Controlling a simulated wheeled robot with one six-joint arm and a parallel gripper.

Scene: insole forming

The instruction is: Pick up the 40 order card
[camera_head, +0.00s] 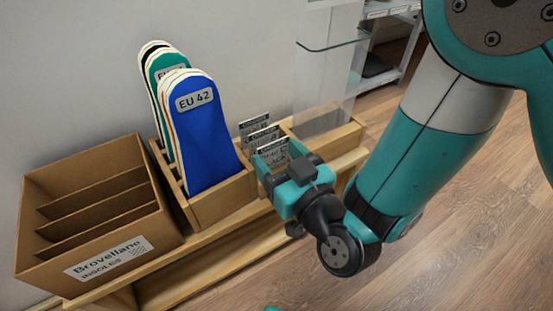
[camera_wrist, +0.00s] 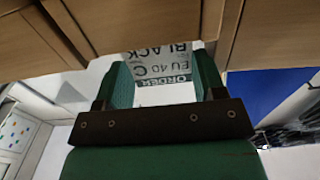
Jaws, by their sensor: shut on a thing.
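The 40 order card (camera_wrist: 160,62) is white with dark print reading "ORDER", "EU 40 C" and "BLACK", upside down in the wrist view. It sits between the two green fingers of my gripper (camera_wrist: 163,78), which are shut on it. In the head view the front card (camera_head: 272,152) stands in the wooden card holder (camera_head: 328,137), with my gripper (camera_head: 268,172) right at it. Its lower part is hidden there. Whether it still touches the holder's floor I cannot tell.
Two more order cards (camera_head: 255,122) stand behind it. To the left, a wooden rack (camera_head: 225,192) holds upright insoles, the front one blue and marked EU 42 (camera_head: 205,130). A cardboard box (camera_head: 95,215) with dividers stands further left.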

